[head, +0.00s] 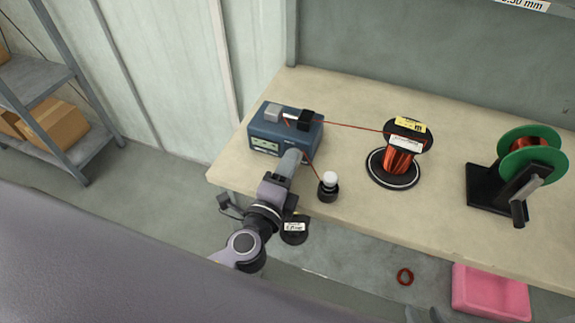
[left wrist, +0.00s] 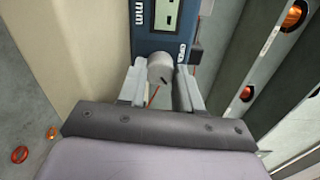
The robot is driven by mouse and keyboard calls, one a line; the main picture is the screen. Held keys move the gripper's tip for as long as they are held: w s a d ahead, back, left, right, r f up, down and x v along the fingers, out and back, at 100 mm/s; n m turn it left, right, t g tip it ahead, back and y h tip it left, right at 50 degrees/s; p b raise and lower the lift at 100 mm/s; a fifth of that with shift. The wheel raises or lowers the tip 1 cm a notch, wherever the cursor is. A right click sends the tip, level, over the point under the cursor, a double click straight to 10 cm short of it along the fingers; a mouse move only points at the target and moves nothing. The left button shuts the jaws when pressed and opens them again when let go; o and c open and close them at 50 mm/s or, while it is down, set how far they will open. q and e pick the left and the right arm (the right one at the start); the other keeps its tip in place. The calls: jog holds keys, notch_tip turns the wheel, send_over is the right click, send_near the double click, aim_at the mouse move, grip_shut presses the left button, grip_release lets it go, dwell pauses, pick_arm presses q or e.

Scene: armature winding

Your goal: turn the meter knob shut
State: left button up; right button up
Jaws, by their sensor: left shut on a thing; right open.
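The meter (head: 287,128) is a blue box at the back left of the bench, with a small display on its front. It also shows in the left wrist view (left wrist: 168,42). Its knob (left wrist: 160,68) is a light grey cylinder with a dark mark. My left gripper (head: 291,160) reaches the front of the meter. In the left wrist view the left gripper (left wrist: 161,82) is shut on the knob, one finger on each side. My right gripper (head: 424,316) shows only partly at the bottom edge, apart and empty.
Red wire runs from the meter to a copper spool (head: 400,160) on a black stand. A white-topped black post (head: 328,183) stands close right of my left gripper. A green-flanged winder (head: 530,155) is at right. A pink bin (head: 490,292) is below the bench.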

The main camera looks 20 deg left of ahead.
pick_arm(q)
jog(key=m, duration=0.2)
jog(key=m+p, duration=0.1)
jog(key=m, duration=0.1)
jog(key=shift+r+m, duration=0.2)
jog(key=shift+m, duration=0.1)
jog(key=m+p, duration=0.1)
jog(key=m, duration=0.3)
jog(key=m+p, duration=0.2)
jog(key=m, duration=0.3)
jog(key=shift+d+m, duration=0.1)
jog(key=shift+m, duration=0.2)
jog(key=shift+m+p, duration=0.8)
jog(key=shift+m, duration=0.8)
jog(key=o, duration=1)
jog(key=shift+f, duration=0.1)
jog(key=shift+o, duration=0.2)
